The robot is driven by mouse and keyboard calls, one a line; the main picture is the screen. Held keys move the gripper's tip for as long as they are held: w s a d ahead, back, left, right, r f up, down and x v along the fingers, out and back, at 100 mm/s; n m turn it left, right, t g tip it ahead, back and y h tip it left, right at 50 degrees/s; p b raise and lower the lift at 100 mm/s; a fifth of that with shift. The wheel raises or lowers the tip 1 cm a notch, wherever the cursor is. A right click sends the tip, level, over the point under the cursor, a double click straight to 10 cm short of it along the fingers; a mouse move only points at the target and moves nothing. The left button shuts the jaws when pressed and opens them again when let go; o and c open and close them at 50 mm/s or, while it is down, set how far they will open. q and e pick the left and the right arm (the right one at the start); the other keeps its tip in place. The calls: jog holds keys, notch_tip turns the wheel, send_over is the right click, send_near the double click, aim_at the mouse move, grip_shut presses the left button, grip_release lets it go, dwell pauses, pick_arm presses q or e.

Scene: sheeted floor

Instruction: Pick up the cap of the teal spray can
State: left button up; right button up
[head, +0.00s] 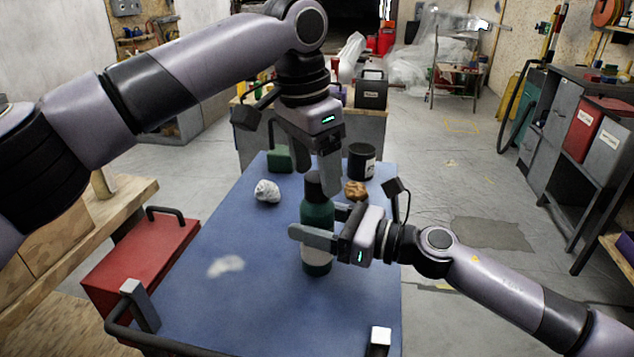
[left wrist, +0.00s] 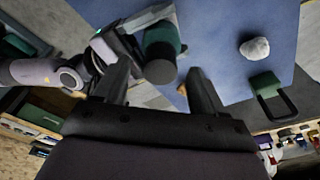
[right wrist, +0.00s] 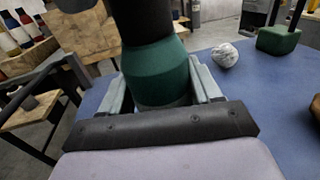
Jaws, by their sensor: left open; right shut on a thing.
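The teal spray can (head: 316,214) stands upright on the blue cart top, with a dark cap (head: 313,185) on it. My right gripper (head: 320,234) is shut around the can's body from the right; the right wrist view shows the teal body (right wrist: 158,75) between its fingers and the dark cap (right wrist: 143,20) above. My left gripper (head: 322,178) points down from above at the cap. In the left wrist view its open fingers (left wrist: 162,88) lie either side of the cap (left wrist: 160,71); I cannot tell whether they touch it.
A white crumpled rag (head: 267,191), a green padlock-shaped thing (head: 281,159), a brown lump (head: 356,190) and a dark labelled can (head: 361,161) are behind the can. The blue cart top (head: 270,310) is clear in front. A red toolbox (head: 140,260) is left of the cart.

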aim_at(317, 176)
pick_arm(q)
notch_tip(317, 176, down, 2)
jog(key=shift+w+d, duration=0.1)
jog(key=shift+d, duration=0.05)
jog(key=c, duration=1.3)
jog(key=shift+o, duration=0.2)
notch_tip(317, 176, up, 10)
pick_arm(e)
jog(key=o, duration=1.2)
